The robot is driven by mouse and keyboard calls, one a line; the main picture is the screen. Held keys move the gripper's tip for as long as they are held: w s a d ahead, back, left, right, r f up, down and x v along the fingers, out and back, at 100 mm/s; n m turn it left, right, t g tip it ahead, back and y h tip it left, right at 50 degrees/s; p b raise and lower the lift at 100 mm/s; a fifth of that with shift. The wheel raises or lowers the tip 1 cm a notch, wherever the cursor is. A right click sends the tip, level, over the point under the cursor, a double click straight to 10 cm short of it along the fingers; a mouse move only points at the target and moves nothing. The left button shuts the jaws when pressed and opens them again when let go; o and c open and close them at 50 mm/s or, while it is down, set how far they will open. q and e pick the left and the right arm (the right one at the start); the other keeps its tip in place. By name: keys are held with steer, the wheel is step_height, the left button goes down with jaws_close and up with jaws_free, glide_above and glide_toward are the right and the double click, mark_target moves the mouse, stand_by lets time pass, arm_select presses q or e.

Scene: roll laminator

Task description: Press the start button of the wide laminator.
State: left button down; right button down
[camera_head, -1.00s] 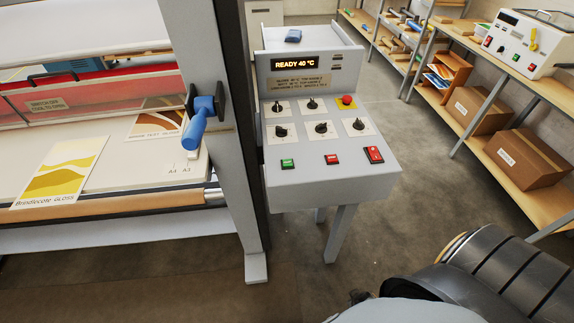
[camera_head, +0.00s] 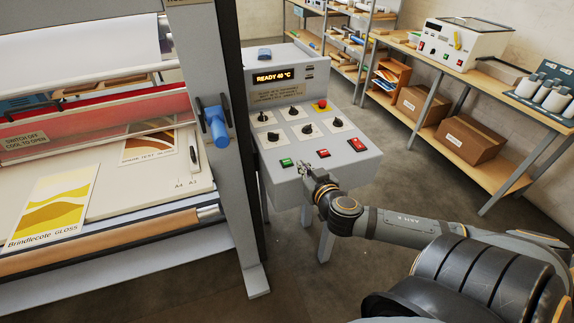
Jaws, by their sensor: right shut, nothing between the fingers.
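The control console (camera_head: 345,168) of the wide laminator stands right of the laminator frame (camera_head: 205,60). Its display (camera_head: 277,75) reads READY 40 °C. A green button (camera_head: 286,162) is on the left of the front row, with a red button (camera_head: 323,153) and a red switch (camera_head: 358,144) to its right. My right gripper (camera_head: 308,170) is shut and empty. In the picture its tips lie over the console's front, just right of the green button and below the red one. I cannot tell whether it touches the console. My left gripper is not in view.
Several black knobs and a red mushroom button (camera_head: 322,104) sit on the console above the front row. A blue-handled lever (camera_head: 216,128) is on the laminator frame. Shelves with cardboard boxes (camera_head: 469,139) and a small white machine (camera_head: 462,45) stand at right. Floor between is clear.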

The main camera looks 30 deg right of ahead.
steer(key=shift+a+r, duration=0.3)
steer(key=shift+r, duration=0.05)
steer(key=b, duration=0.4)
glide_above(290, 168)
steer(key=shift+s+a+f, duration=0.1)
steer(key=shift+s+f, duration=0.05)
steer(key=shift+f, duration=0.4)
steer(key=shift+s+f, duration=0.15)
steer(key=shift+f, duration=0.4)
steer(key=f, duration=0.3)
steer(key=shift+w+f, duration=0.2)
steer(key=shift+w, duration=0.15)
steer(key=shift+s+f, duration=0.1)
steer(key=shift+f, duration=0.4)
